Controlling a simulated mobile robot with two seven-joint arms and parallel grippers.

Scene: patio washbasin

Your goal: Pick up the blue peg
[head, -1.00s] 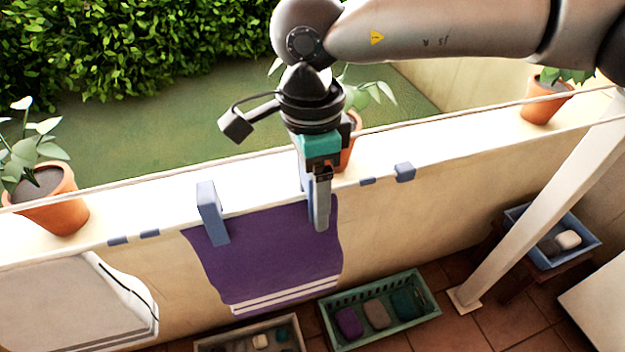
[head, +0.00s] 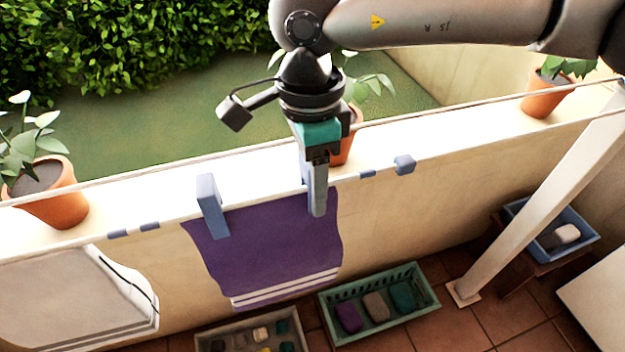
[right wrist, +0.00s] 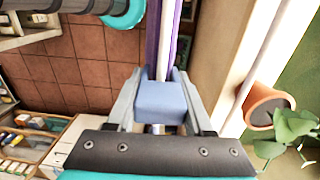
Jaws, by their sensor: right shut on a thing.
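A purple towel (head: 270,255) with white stripes hangs over the wall line. One blue peg (head: 211,207) clips its left top corner. My right gripper (head: 317,205) is at the towel's right top corner, pointing down. It is shut on a second blue peg, which shows between the fingers in the right wrist view (right wrist: 160,102). In the head view that peg is mostly hidden behind the fingers. I cannot tell whether it still touches the towel. My left gripper is not in view.
More blue pegs sit along the line, one at the right (head: 404,165). Potted plants (head: 55,205) stand on the ledge. A white towel (head: 75,300) hangs at left. A green basket (head: 425,305) and a grey tray (head: 210,345) are below; a post (head: 540,200) stands right.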

